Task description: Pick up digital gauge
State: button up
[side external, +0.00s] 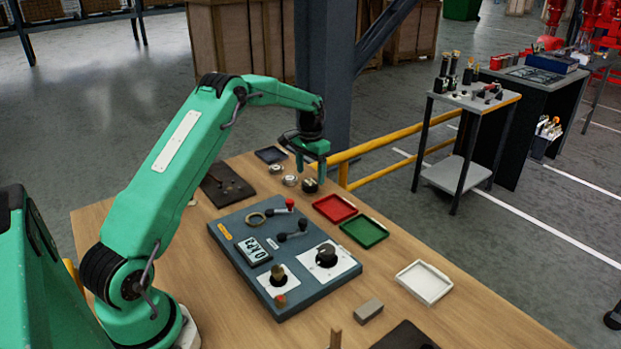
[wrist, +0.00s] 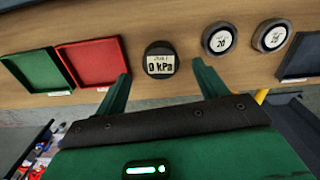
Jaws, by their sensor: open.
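The digital gauge (wrist: 160,60) is a round black device with a pale display reading "0 kPa" in the wrist view. It sits on the wooden table and also shows in the side view (side external: 310,186), partly under my gripper. My gripper (side external: 313,172) is green, points down and is just above the gauge. In the wrist view my gripper (wrist: 162,82) is open, with one green finger on each side of the gauge and nothing held. I cannot tell the exact height between fingertips and gauge.
Two round dials (wrist: 219,39) (wrist: 272,36) stand beside the gauge. A red tray (side external: 335,208), a green tray (side external: 364,231) and a dark blue tray (side external: 271,155) lie nearby. A grey control panel (side external: 230,228) lies in front. A white tray (side external: 424,282) is farther right.

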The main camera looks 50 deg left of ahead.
aim_at(310, 182)
jog(key=shift+s+f, duration=0.1)
jog(key=shift+f, duration=2.25)
jog(key=c, duration=1.2)
